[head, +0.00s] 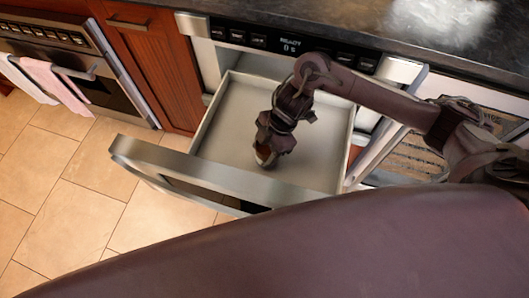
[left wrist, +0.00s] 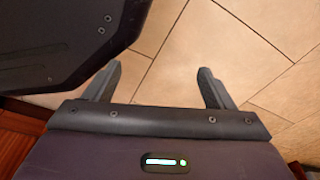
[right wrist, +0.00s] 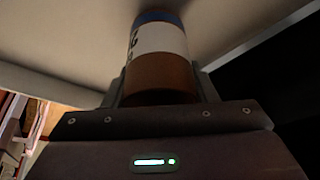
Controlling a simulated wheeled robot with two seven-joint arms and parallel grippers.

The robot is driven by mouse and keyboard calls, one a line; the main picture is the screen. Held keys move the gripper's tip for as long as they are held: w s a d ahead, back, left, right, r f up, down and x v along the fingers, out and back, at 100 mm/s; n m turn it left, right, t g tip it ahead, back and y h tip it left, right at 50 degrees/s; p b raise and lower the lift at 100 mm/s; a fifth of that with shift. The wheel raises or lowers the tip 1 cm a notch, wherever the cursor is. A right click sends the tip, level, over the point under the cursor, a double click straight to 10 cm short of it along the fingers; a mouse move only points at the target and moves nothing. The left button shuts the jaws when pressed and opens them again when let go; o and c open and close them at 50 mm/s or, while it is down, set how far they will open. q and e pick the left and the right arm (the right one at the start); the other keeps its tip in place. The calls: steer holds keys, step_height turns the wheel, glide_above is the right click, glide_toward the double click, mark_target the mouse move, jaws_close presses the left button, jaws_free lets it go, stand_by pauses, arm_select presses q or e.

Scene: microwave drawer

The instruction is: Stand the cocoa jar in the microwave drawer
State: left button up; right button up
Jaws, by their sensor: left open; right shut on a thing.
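The cocoa jar (right wrist: 158,75) is a brown cylinder with a white label and a blue band at its far end. My right gripper (right wrist: 160,82) is shut around it in the right wrist view. In the head view this gripper (head: 264,156) points down inside the open microwave drawer (head: 220,140), and it hides most of the jar. The jar's far end is close to the pale drawer floor; I cannot tell whether it touches. My left gripper (left wrist: 160,78) is open and empty above the floor tiles in the left wrist view.
The drawer's steel front (head: 190,172) stands pulled out, and its interior around my gripper looks clear. A dark countertop (head: 400,30) lies above. An oven (head: 75,65) with hanging towels (head: 50,80) is at the left. A rack (head: 410,155) shows at the right.

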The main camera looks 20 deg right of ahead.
step_height(320, 180, down, 2)
arm_select(q)
steer(key=shift+w+d+r, duration=0.1)
steer(key=shift+w+r, duration=0.1)
steer(key=shift+w, duration=0.3)
steer(key=shift+f, duration=0.1)
arm_select(e)
steer(key=o, duration=0.7)
steer(key=shift+f, duration=0.1)
steer(key=o, duration=0.4)
